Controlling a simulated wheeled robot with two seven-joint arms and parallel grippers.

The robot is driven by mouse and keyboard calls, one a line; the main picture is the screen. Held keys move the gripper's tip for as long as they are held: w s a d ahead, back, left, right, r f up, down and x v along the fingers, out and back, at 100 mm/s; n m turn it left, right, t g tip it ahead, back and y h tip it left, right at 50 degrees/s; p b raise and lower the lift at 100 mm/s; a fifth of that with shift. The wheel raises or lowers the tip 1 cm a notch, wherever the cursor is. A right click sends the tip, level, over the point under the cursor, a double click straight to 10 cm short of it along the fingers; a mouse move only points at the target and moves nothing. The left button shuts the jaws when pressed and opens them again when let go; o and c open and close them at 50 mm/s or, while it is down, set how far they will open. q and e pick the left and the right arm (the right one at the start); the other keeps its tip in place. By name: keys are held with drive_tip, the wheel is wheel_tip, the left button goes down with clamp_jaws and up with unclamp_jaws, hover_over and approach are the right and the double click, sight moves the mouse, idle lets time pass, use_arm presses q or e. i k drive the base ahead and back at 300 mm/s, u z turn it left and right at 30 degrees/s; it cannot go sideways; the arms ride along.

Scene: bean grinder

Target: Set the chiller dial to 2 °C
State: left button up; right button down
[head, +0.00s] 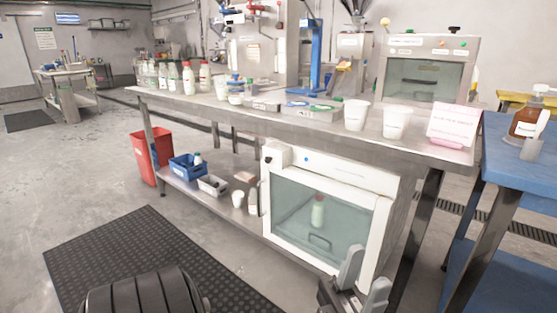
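The chiller (330,183) is a white-framed box with a glass door under the steel table, right of centre in the head view. A blue dot (306,159) is also on that panel.
The steel table (200,102) carries bottles, white cups and a sign (453,126). A blue table (510,150) stands close on the right. A red bin (150,157) and a blue crate (187,168) are at left. The floor mat (130,240) is clear ahead.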

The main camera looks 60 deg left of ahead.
sight(267, 159)
drive_tip(key=u, duration=0.5)
drive_tip(key=i, duration=0.5)
drive_tip(key=u, duration=0.6)
drive_tip(key=i, duration=0.5)
